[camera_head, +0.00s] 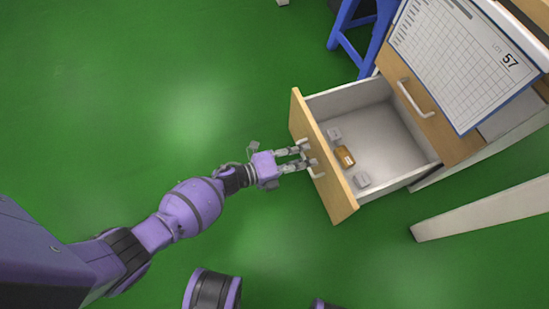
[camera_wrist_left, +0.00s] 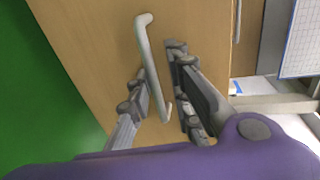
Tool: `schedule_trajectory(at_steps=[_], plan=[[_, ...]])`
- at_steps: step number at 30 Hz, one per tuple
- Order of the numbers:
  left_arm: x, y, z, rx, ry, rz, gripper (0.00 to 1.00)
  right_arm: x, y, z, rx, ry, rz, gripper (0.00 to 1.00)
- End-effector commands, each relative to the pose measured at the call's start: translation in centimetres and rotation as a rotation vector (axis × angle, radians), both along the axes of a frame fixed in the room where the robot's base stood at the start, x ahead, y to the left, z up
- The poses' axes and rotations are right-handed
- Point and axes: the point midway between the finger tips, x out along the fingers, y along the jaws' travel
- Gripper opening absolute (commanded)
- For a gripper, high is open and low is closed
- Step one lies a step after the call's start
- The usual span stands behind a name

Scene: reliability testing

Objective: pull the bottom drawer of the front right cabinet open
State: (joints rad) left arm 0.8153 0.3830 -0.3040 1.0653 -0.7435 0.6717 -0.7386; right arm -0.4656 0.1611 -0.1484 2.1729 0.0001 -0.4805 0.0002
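The wooden cabinet (camera_head: 457,150) stands at the right of the head view. Its lower drawer (camera_head: 412,155) is pulled well out, with a light interior and a wooden front (camera_head: 341,200). My left gripper (camera_head: 308,156) is at the outer face of that front, by its handle. In the left wrist view the pale bar handle (camera_wrist_left: 150,60) runs between the two spread fingers of the left gripper (camera_wrist_left: 158,68). The left finger looks very near the bar or touching it; a gap shows to the other finger. My right gripper is not in view.
The drawer holds a small brown box (camera_head: 345,157) and light blocks (camera_head: 361,180). A closed front with a handle (camera_head: 415,98) is above. A chart board (camera_head: 465,65) leans on top. A blue stool (camera_head: 350,35) stands behind; a white leg (camera_head: 470,213) is at right. Green floor is clear at left.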

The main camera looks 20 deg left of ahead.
Motion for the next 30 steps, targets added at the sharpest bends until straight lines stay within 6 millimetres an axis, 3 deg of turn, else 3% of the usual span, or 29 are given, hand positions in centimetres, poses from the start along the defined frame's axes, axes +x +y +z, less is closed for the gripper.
schedule_trajectory(at_steps=[6, 14, 19, 30], plan=[[1.1, -1.6, -0.7, 0.004, 0.004, 0.001, 0.16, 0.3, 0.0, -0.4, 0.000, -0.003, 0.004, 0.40], [1.1, -1.7, -0.8, 0.005, 0.005, 0.000, 0.16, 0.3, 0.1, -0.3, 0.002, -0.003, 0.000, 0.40], [1.0, -1.7, -0.8, 0.006, 0.005, 0.000, 0.00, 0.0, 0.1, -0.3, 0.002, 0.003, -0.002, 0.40], [0.8, -1.5, -1.0, 0.009, 0.009, 0.000, 0.00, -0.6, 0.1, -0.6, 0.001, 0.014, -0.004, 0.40]])
